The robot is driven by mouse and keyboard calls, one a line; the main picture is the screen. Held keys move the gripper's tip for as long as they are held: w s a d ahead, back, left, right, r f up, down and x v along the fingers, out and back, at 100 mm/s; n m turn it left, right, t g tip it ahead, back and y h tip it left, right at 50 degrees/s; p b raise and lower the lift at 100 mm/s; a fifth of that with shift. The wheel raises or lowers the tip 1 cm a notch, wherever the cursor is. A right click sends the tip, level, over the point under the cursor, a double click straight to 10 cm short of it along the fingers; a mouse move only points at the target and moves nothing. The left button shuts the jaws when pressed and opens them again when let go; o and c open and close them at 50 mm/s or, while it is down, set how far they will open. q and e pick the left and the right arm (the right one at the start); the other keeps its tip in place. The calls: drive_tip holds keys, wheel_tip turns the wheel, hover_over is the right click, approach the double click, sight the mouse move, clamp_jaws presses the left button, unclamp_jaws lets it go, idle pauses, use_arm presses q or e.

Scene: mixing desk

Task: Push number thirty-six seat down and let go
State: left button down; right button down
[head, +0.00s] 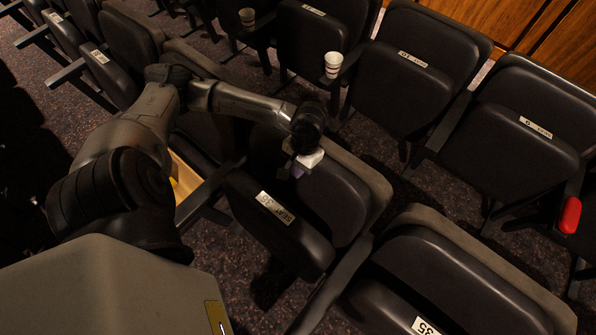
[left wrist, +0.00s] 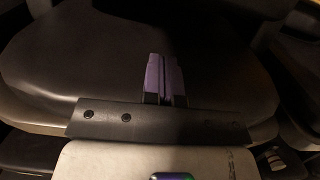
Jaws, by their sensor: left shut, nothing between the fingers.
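The number thirty-six seat (head: 270,228) is a dark folding seat with a white "SEAT 36" label on the face toward me. It stands tipped up in front of its backrest (head: 340,195); I cannot tell whether it is partly lowered. My left gripper (head: 296,172) is over the top of this seat, close to the backrest. In the left wrist view its purple fingers (left wrist: 164,80) are together with nothing between them, in front of a dark, rounded seat surface (left wrist: 70,70). Whether the fingertips touch the seat is unclear. My right gripper is not in view.
Other tipped-up seats stand around, including one at the right (head: 510,160) and one at the front (head: 440,275). A red object (head: 570,215) is on an armrest. Dark armrests flank seat thirty-six.

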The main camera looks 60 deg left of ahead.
use_arm(q)
drive_tip(key=a+b+x, duration=0.1)
drive_tip(key=b+x, duration=0.8)
drive_tip(key=x, duration=0.7)
drive_tip(key=shift+b, duration=0.35)
drive_tip(key=s, duration=0.1)
drive_tip(key=s+d, duration=0.1)
drive_tip(key=s, duration=0.1)
drive_tip(key=shift+s+d+r+p, duration=0.2)
drive_tip(key=shift+r+p, duration=0.1)
drive_tip(key=shift+p, duration=0.1)
drive_tip(key=shift+s+d+f, duration=0.1)
drive_tip(key=shift+s+d, duration=0.15)
drive_tip(key=shift+s, duration=0.3)
